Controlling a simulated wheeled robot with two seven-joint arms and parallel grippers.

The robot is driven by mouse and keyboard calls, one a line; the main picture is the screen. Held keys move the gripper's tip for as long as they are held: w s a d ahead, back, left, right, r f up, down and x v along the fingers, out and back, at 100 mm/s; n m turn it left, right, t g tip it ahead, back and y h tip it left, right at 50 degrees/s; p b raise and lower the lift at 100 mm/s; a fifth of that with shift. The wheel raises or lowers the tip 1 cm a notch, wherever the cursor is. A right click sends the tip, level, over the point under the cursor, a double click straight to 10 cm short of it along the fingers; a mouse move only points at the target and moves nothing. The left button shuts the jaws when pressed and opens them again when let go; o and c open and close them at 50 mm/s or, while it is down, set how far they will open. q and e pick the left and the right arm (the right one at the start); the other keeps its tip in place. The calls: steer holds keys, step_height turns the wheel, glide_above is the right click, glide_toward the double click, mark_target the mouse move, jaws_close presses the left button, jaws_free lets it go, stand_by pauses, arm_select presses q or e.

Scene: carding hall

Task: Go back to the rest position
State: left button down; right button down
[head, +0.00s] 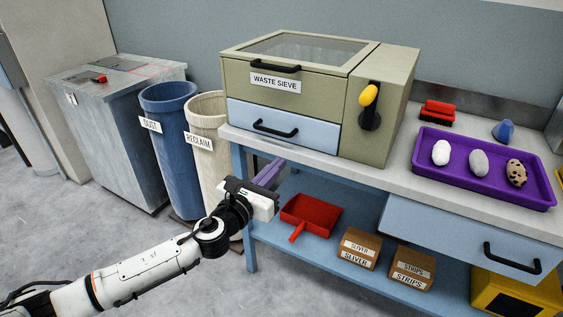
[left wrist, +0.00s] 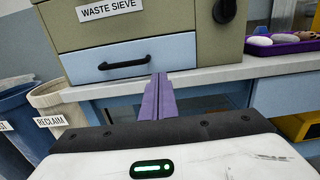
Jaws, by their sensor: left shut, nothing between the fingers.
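My left gripper (head: 269,172) is in front of the blue workbench, below the bench top's front edge. Its purple fingers are closed together and empty; they also show in the left wrist view (left wrist: 159,98), pointing toward the waste sieve's blue drawer (left wrist: 130,62). The left arm reaches in from the lower left of the head view. The waste sieve (head: 300,90) stands on the bench top with its drawer shut and a yellow-knobbed lever on its right side. My right gripper is in neither view.
A blue bin (head: 170,155) and a cream reclaim bin (head: 206,140) stand left of the bench. A purple tray (head: 485,187) with three egg-shaped items sits on the bench top. A red dustpan (head: 311,213) and two brown boxes lie on the lower shelf. Floor at left is clear.

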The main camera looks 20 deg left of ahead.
arm_select(q)
steer(key=shift+s, duration=0.25)
steer(key=s+d+f+n+g, duration=0.3)
steer(key=s+f+n, duration=0.4)
steer(key=f+n, duration=0.15)
steer(key=s+d+f+n+g, duration=0.2)
steer(key=s+d+f+n, duration=0.1)
steer(key=s+f+n, duration=0.45)
steer(key=s+d+f+n+g, duration=0.1)
steer(key=s+f+n+g, duration=0.1)
steer(key=s+f+n, duration=0.4)
steer(key=s+d+f+n+g, duration=0.2)
steer(key=s+f+n, duration=0.4)
steer(key=s+n, duration=0.5)
steer(key=shift+s+d+f+n+h, duration=0.25)
steer(key=shift+s+n+h, duration=0.15)
steer(key=shift+n, duration=0.5)
